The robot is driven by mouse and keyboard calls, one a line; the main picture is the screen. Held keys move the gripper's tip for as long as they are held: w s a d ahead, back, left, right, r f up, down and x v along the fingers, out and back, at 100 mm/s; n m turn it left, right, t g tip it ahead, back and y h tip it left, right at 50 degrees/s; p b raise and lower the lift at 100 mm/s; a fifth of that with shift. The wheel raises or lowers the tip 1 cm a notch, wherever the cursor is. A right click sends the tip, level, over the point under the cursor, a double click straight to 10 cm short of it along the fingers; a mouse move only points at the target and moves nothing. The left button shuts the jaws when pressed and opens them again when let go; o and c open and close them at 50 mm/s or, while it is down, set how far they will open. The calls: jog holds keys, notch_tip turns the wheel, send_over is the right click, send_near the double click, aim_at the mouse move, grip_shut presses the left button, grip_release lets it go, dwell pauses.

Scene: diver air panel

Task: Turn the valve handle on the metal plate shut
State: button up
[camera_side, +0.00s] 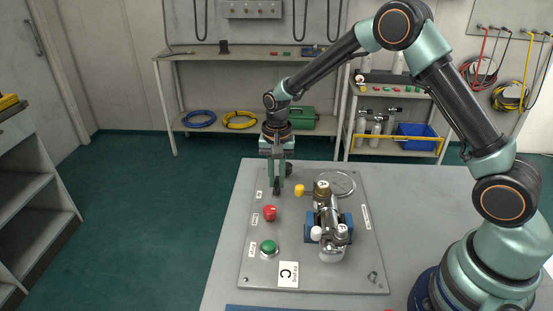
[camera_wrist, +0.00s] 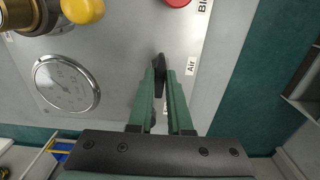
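The metal plate (camera_side: 345,278) lies on the grey table. The black valve handle (camera_side: 277,191) is at the plate's upper left, below my gripper (camera_side: 277,180). In the wrist view the handle (camera_wrist: 160,68) stands between the green fingertips of my gripper (camera_wrist: 161,78), near the "Air" label (camera_wrist: 191,65). The fingers are close on either side of the handle; whether both press on it I cannot tell. The valve body under the handle is mostly hidden by the gripper.
A red button (camera_side: 270,212), a green button (camera_side: 268,246), a yellow knob (camera_side: 299,189) and a round gauge (camera_side: 341,183) are on the plate. A chrome and blue regulator assembly (camera_side: 330,225) rises right of the gripper.

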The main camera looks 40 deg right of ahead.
aim_at(277, 184)
jog(key=o, duration=0.4)
jog(key=shift+r, duration=0.1)
notch_tip(277, 184, up, 12)
dwell(0.4)
jog(key=s+d+r+n+t, duration=0.2)
jog(key=s+r+n+t, duration=0.15)
jog(key=s+r, duration=0.45)
jog(key=s+n, duration=0.2)
jog(key=s, duration=0.1)
jog(key=s+n+t, duration=0.1)
jog(key=s, duration=0.3)
jog(key=s+r+n+t, duration=0.1)
jog(key=s+n, duration=0.1)
jog(key=s, duration=0.2)
jog(key=shift+d+n, duration=0.35)
